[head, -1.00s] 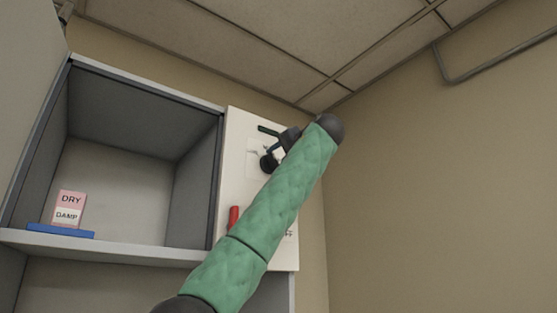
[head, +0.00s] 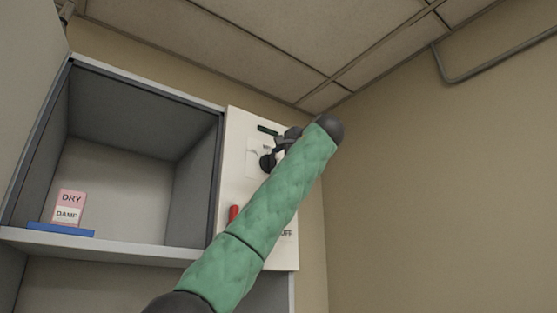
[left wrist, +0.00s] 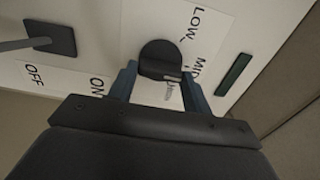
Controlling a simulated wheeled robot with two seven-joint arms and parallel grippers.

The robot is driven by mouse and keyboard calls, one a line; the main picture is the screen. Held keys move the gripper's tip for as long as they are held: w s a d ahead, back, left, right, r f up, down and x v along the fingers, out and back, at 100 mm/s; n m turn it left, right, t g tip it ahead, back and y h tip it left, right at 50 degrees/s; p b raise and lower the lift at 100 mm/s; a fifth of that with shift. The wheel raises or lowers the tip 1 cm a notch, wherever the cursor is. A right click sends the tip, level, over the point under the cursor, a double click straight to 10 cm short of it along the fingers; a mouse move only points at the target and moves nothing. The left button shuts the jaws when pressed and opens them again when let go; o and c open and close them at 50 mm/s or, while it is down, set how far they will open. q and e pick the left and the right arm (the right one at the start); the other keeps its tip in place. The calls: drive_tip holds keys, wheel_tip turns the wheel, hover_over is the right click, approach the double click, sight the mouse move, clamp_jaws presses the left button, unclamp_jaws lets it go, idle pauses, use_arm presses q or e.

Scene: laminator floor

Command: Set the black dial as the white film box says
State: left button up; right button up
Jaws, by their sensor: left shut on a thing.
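The black dial (head: 266,163) is on a white panel (head: 235,140) right of the shelf. It also shows in the left wrist view (left wrist: 158,52), beside the words LOW and MID on a white label (left wrist: 200,35). My left gripper (head: 281,148) is at the dial; in the left wrist view its fingers (left wrist: 160,80) are shut on the dial, one on each side. A mark on the dial is partly visible, but I cannot tell its exact setting. I cannot identify a white film box. My right gripper is not in view.
A pink-and-white block (head: 69,206) reading DRY and DAMP stands on a blue base (head: 60,230) on the shelf. A red lever (head: 233,214) is below the dial, close to my left arm. ON and OFF labels (left wrist: 33,76) are near a dark square switch mount (left wrist: 50,38).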

use_arm(q)
drive_tip(key=shift+f, duration=0.1)
drive_tip(key=o, duration=1)
drive_tip(key=shift+d, duration=0.15)
drive_tip(key=shift+b+v, duration=0.8)
drive_tip(key=shift+v, duration=3.05)
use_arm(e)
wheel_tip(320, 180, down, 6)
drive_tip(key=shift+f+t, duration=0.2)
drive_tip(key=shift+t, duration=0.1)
